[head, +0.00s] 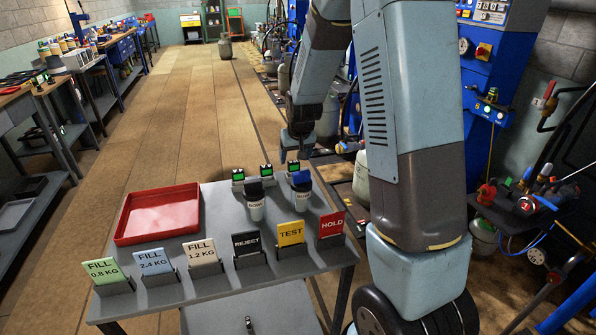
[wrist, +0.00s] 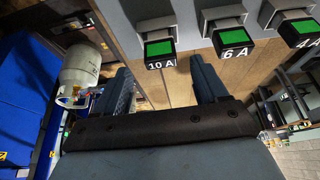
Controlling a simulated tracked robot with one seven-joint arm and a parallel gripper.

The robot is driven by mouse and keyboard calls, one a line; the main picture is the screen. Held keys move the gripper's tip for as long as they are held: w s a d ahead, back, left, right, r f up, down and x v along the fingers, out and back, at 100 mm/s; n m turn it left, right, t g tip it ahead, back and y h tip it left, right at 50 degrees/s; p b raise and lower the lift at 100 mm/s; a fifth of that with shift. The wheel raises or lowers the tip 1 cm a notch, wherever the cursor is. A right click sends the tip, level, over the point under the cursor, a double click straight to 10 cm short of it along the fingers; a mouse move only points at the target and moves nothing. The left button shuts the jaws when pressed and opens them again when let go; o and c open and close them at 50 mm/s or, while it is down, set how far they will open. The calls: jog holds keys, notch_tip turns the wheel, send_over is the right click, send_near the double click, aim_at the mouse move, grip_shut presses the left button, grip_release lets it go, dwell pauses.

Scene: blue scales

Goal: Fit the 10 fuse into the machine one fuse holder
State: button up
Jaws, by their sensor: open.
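The 10 fuse (wrist: 159,48) shows in the wrist view as a dark block with a green face and a "10 A" label, at the edge of the grey table. My gripper (wrist: 165,82) is open and empty; the fuse appears between and beyond its two fingers, apart from them. In the head view my gripper (head: 298,143) hangs over the table's far right edge, just above the rightmost of three green-faced blocks (head: 293,166). Their labels are too small to read there. I cannot pick out the machine one fuse holder; a blue machine (head: 489,60) stands at the right.
The 6 A (wrist: 231,38) and 4 A (wrist: 297,32) fuses sit beside the 10 fuse. A gas cylinder (wrist: 80,70) shows at left in the wrist view.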

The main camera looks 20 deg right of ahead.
aim_at(294, 162)
jog(key=shift+x, duration=2)
jog(key=shift+a, duration=0.1)
jog(key=shift+c, duration=0.2)
jog(key=c, duration=1)
jog(key=shift+r, duration=0.1)
